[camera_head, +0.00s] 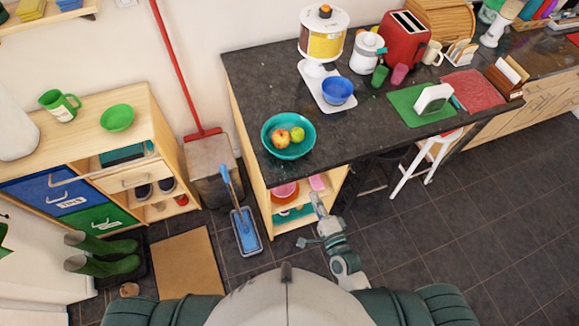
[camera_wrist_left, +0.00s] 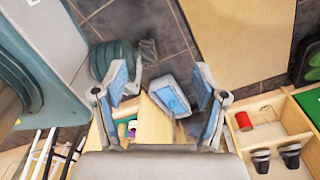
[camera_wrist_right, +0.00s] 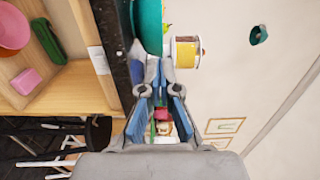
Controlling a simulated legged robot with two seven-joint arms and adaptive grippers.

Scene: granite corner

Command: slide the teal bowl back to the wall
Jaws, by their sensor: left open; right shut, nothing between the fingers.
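The teal bowl (camera_head: 277,150) stands upright on the dark granite counter (camera_head: 262,98), near its left end, with several fruits (camera_head: 290,136) in it. The pale wall (camera_head: 225,25) runs behind the counter. My right gripper (camera_head: 316,198) is shut and empty, on the near side of the bowl by the counter's front edge. In the right wrist view the teal bowl (camera_wrist_right: 148,22) shows edge-on just beyond the shut fingers (camera_wrist_right: 154,68); whether they touch it I cannot tell. My left gripper (camera_wrist_left: 160,74) is open and empty over the floor side, seen only in the left wrist view.
Shelves (camera_head: 318,196) are under the counter. A red-handled broom (camera_head: 180,75) leans left. Granite around the teal bowl is clear.

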